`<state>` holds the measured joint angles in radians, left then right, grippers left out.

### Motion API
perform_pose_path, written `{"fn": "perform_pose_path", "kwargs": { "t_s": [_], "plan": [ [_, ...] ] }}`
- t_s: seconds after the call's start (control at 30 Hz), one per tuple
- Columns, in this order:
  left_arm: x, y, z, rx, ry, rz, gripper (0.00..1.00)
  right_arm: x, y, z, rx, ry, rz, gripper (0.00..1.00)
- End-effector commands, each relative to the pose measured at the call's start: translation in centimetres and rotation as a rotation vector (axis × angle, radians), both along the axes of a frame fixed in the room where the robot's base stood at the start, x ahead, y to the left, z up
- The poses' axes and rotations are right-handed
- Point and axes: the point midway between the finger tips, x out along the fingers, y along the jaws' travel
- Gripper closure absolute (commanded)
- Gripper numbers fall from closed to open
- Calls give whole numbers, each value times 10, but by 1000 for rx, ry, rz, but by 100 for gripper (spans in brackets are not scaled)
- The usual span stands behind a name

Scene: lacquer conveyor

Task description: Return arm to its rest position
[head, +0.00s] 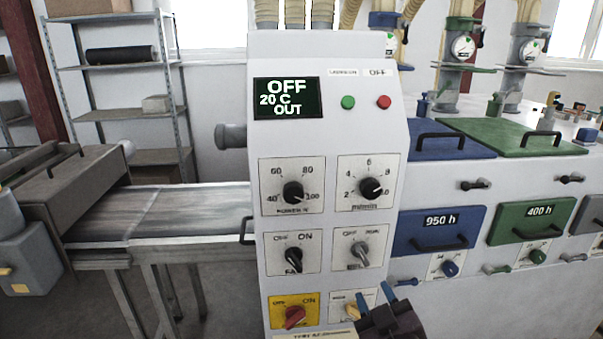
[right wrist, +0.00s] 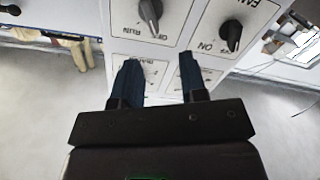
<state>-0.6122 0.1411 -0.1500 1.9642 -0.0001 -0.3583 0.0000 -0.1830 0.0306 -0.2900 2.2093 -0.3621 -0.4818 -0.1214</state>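My right gripper (head: 375,297), with dark blue fingers, is low in front of the white control panel (head: 330,140). In the head view it partly covers the lower right switch plate. The right wrist view shows its two fingers (right wrist: 159,66) apart with nothing between them. The fingertips point at the panel's lower switch plates; I cannot tell whether they touch. The display (head: 287,98) reads OFF, 20 C, OUT. A red rotary switch (head: 294,317) sits on a yellow plate at the lower left of the panel. My left gripper is not in view.
A conveyor (head: 165,208) runs left of the panel. Blue (head: 440,232) and green (head: 528,222) drawers marked 950 h and 400 h stand to the right. Metal shelving (head: 122,68) is behind. The right wrist view shows bare floor (right wrist: 40,120) beside the gripper.

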Motion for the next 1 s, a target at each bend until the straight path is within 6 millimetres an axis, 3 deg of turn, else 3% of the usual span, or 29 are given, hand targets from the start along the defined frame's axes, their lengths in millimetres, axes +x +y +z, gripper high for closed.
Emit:
{"fn": "perform_pose_path", "kwargs": {
  "t_s": [0.1, 0.27, 0.4, 0.5, 0.6, 0.7, 1.0],
  "plan": [
    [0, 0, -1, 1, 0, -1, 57, -3, -12, -48, 122, 86, 18, 61],
    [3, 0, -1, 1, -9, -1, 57, -30, -41, -124, 240, 231, -14, 61],
    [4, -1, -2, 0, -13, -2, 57, -71, -72, -190, 307, 361, -70, 61],
    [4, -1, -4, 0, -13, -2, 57, -104, -91, -227, 323, 442, -114, 61],
    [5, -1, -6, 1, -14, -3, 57, -132, -106, -252, 318, 504, -149, 61],
    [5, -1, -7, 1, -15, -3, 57, -152, -114, -265, 309, 541, -169, 61],
    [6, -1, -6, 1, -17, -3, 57, -163, -116, -271, 306, 561, -178, 61]
  ]
}}
